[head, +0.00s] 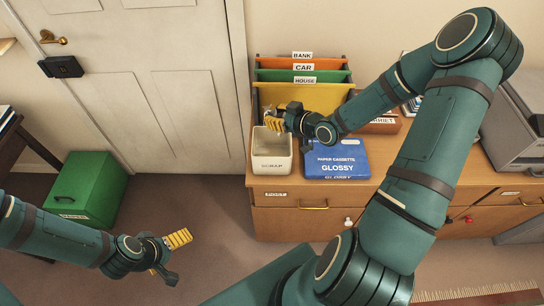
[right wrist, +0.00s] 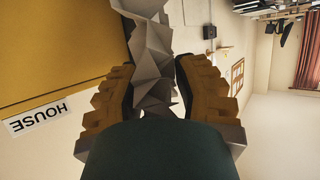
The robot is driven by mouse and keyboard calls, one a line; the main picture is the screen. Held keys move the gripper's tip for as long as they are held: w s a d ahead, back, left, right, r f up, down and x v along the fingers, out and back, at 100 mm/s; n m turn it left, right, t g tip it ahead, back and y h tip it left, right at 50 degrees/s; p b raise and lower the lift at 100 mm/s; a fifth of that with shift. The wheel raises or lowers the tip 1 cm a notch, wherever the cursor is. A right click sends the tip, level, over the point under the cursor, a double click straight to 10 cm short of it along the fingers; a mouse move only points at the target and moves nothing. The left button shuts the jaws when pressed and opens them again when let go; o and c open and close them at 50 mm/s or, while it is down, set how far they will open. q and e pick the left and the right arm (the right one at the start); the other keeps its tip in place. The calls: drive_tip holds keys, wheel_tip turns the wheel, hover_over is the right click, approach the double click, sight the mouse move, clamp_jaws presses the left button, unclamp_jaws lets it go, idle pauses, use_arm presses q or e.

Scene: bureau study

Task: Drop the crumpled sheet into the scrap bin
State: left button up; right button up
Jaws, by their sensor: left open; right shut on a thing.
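The crumpled sheet (right wrist: 153,60) is a grey-white, creased lump between the yellow-padded fingers of my right gripper (right wrist: 155,85) in the right wrist view. In the head view my right gripper (head: 273,122) is over the back part of the scrap bin, and only a little of the sheet shows beside it. The scrap bin (head: 271,165) is a small cream, open-topped box on the cabinet top, labelled SCRAP. My left gripper (head: 178,258) is open and empty over the floor, left of the cabinet.
A grey machine (head: 515,120) is at the right. A green box (head: 88,190) stands on the floor by the door (head: 165,70).

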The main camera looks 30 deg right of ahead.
wheel_tip(320, 180, down, 2)
drive_tip(key=shift+f+b, duration=0.1)
drive_tip(key=shift+b, duration=0.4)
drive_tip(key=o, duration=0.8)
drive_tip(key=v, duration=1.2)
drive_tip(key=shift+s, duration=0.1)
